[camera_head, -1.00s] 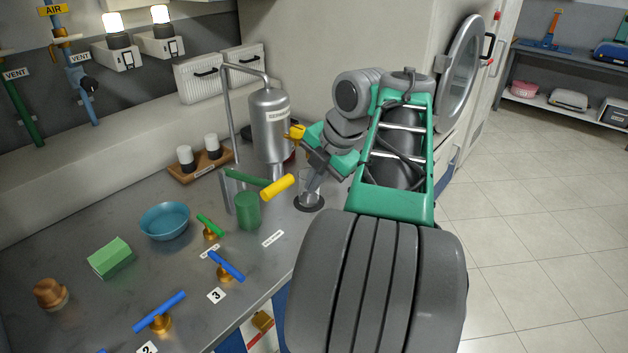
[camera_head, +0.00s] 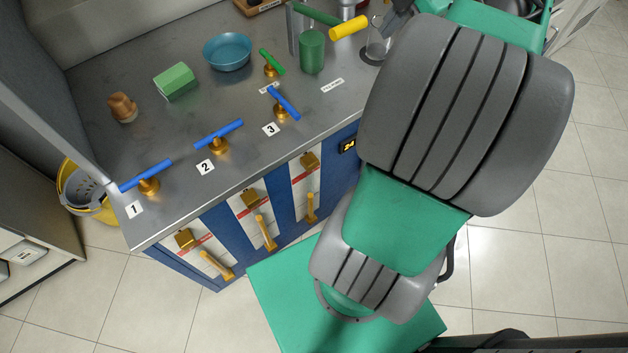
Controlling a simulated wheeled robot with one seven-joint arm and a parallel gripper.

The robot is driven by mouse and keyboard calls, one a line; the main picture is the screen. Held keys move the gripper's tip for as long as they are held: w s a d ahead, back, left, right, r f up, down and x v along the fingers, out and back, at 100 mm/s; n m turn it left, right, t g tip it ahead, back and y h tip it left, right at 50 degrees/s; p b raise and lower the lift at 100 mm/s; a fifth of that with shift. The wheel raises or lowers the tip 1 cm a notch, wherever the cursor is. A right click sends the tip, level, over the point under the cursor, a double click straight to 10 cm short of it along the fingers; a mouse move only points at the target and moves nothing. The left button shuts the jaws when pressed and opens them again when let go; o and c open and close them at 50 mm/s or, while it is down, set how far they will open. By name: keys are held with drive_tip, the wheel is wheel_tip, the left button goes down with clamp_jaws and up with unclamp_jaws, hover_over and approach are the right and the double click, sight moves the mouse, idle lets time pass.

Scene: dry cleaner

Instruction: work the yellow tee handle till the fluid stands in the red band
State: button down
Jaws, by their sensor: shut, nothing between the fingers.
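The small yellow tee-shaped handle on the steel separator tank is outside the current view. A thick yellow grip (camera_head: 348,28) on a green bar shows at the top of the counter. A clear glass vessel (camera_head: 377,42) stands just right of it; I cannot make out a fluid level or a red band on it. Only a dark grey piece of my gripper (camera_head: 397,19) shows, at the top edge beside the glass, partly covered by my arm. It is shut and appears to hold nothing.
The steel counter (camera_head: 160,203) carries blue tee handles (camera_head: 219,134), a green tee handle (camera_head: 272,62), a green cup (camera_head: 312,52), a blue bowl (camera_head: 227,52), a green block (camera_head: 175,81) and a brown stopper (camera_head: 122,107). A yellow bucket (camera_head: 82,190) stands left. Tiled floor is open at right.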

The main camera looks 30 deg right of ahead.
drive_tip(key=w+a+f+m, duration=0.1)
drive_tip(key=a+f+m, duration=0.25)
drive_tip(key=a, duration=0.45)
drive_tip(key=w+a+f+m, duration=0.25)
drive_tip(key=a+m, duration=0.25)
drive_tip(key=a, duration=0.3)
drive_tip(key=s+a+f+m+g, duration=0.2)
drive_tip(key=s+a+f+m, duration=0.7)
drive_tip(key=s+f+m, duration=0.1)
drive_tip(key=shift+a+f+m+h, duration=0.3)
drive_tip(key=shift+f+m, duration=0.1)
drive_tip(key=shift+m, duration=0.15)
